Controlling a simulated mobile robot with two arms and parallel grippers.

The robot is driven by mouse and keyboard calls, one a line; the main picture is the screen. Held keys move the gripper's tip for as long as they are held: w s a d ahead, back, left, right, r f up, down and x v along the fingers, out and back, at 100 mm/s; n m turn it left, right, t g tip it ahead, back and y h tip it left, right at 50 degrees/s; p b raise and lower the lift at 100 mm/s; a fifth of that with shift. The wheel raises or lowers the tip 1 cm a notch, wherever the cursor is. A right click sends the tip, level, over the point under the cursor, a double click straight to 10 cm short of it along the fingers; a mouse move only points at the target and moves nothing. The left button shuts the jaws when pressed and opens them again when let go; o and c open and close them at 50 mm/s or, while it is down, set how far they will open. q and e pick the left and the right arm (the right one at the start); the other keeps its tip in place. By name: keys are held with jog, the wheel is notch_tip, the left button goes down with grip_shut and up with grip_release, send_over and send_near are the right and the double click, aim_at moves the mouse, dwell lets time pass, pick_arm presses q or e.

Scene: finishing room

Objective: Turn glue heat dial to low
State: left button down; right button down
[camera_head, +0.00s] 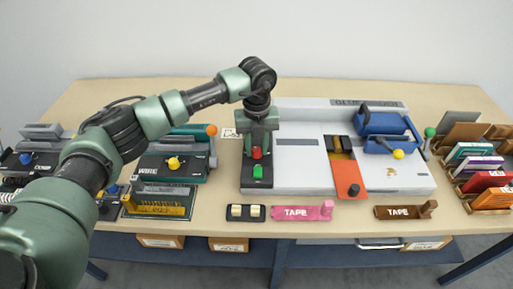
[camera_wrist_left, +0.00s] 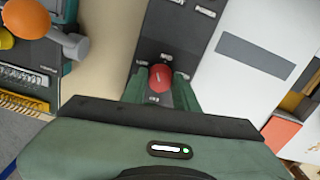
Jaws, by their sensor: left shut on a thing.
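The glue machine is a wide white unit (camera_head: 400,182) on the table with a dark control strip (camera_head: 249,185) along its left side. A red knob (camera_head: 256,153), which I take as the heat dial, sits on that strip. It also shows in the left wrist view (camera_wrist_left: 160,78), between my fingers. My left gripper (camera_head: 257,146) points down over the strip and is shut on the red knob. My right gripper is not in view.
A green button (camera_head: 258,171) sits just in front of the knob. A teal wire-binding machine (camera_head: 165,178) with an orange-ball lever (camera_head: 211,131) stands to the left. A blue clamp unit (camera_head: 384,124) is at right.

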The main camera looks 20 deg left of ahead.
aim_at(256, 148)
pick_arm(q)
jog(key=n, duration=0.3)
jog(key=shift+w+r+n, duration=0.1)
jog(key=shift+r+n, duration=0.05)
jog(key=shift+n, duration=1.95)
jog(key=c, duration=1.2)
grip_release()
jog(key=shift+o, duration=0.6)
notch_tip(256, 148, up, 8)
jog(key=shift+f+b, duration=0.15)
jog(key=shift+b, duration=0.85)
